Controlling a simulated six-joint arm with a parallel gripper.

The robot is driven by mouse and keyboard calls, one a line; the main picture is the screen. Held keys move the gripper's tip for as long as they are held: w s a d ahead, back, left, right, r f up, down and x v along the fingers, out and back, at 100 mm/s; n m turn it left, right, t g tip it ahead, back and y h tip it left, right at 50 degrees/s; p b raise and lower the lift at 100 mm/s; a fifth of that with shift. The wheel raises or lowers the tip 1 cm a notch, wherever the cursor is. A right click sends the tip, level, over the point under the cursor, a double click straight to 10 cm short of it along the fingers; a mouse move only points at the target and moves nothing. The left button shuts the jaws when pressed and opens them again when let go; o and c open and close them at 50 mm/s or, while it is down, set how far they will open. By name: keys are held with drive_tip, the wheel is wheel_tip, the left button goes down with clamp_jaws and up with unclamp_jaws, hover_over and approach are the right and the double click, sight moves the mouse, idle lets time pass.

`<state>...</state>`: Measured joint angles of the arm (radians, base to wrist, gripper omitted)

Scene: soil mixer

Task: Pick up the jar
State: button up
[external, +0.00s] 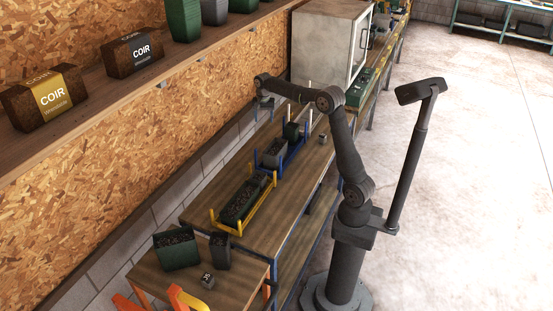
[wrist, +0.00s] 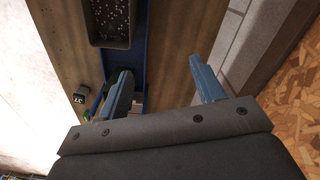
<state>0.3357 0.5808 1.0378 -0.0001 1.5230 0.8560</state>
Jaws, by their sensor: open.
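My gripper (external: 264,112) is open and empty above the far wall-side edge of the workbench. No thing in view is plainly a jar. The nearest vessels are a dark green container (external: 291,131) and a grey soil-filled container (external: 274,152) in a blue rack (external: 294,158). The grey container also shows at the top of the wrist view (wrist: 110,40). My left finger and gripper body hide part of the rack there.
A yellow rack (external: 262,205) holds soil-filled troughs mid-bench. A green pot (external: 177,252), a dark pot (external: 220,252) and a marked cube (external: 207,281) stand on the near table. Another cube (external: 323,138) sits by the blue rack. A white cabinet (external: 325,45) stands beyond.

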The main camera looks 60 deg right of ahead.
drive_tip(key=s+d+f+m, duration=0.2)
drive_tip(key=s+d+m, duration=0.2)
drive_tip(key=s+d, duration=1.1)
drive_tip(key=m, duration=0.3)
hover_over(323, 135)
wheel_tip(323, 135, down, 3)
drive_tip(key=f, duration=1.1)
drive_tip(key=shift+s+a, duration=0.1)
drive_tip(key=shift+s, duration=0.15)
drive_tip(key=shift+w+d+f, duration=0.15)
drive_tip(key=shift+f, duration=1.25)
drive_tip(key=shift+w+d+f, duration=0.15)
drive_tip(key=shift+f, duration=1.2)
drive_tip(key=c, duration=1.1)
